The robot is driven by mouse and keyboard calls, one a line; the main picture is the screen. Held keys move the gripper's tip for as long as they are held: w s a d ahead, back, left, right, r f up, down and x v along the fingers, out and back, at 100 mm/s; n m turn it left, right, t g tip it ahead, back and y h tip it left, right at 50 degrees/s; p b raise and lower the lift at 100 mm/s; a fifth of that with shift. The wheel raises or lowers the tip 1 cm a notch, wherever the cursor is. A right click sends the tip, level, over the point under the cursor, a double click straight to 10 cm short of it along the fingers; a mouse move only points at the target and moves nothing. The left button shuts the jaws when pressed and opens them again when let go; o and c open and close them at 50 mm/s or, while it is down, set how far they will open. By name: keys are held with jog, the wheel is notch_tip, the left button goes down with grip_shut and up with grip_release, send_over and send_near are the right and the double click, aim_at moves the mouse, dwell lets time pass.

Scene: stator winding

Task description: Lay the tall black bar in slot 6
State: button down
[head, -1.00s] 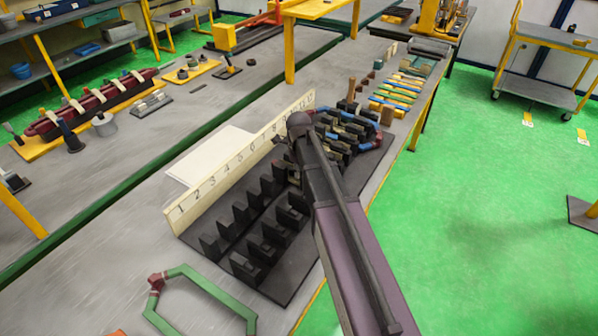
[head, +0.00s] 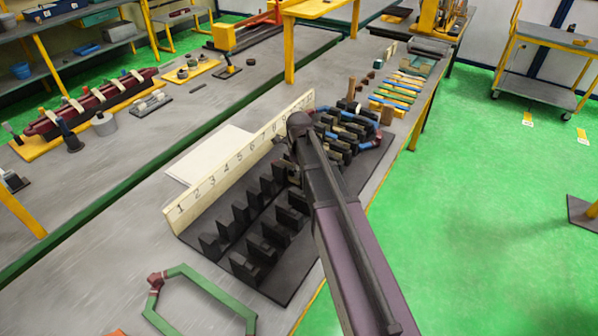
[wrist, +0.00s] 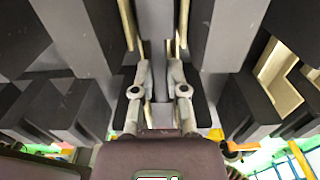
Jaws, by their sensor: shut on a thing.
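My gripper (wrist: 159,78) is low among the black slot blocks in the wrist view. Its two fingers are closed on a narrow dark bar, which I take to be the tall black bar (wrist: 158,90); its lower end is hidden. Dark block walls stand close on both sides. In the head view, my arm hides the gripper and the bar. The slotted black fixture (head: 262,262) lies on the bench beside a cream number board (head: 222,177). Slot 6 lies near my arm and is partly covered by it. I cannot tell how deep the bar sits.
A green coil frame (head: 205,283) lies at the front left. A blue and red coil (head: 362,122) sits at the fixture's far end, with several coloured bars (head: 405,82) beyond. A white sheet (head: 205,155) lies behind the board. The bench's right edge is close.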

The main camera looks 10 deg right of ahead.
jog(key=shift+f+b, duration=0.35)
dwell(0.4)
jog(key=c, duration=0.6)
grip_release()
jog(key=shift+r+p, duration=0.95)
dwell(0.5)
notch_tip(320, 180, up, 7)
jog(key=p, duration=0.7)
jog(key=shift+r, duration=0.15)
jog(key=shift+f, duration=0.2)
notch_tip(320, 180, down, 9)
jog(key=b, duration=0.9)
jog(key=shift+r, duration=0.1)
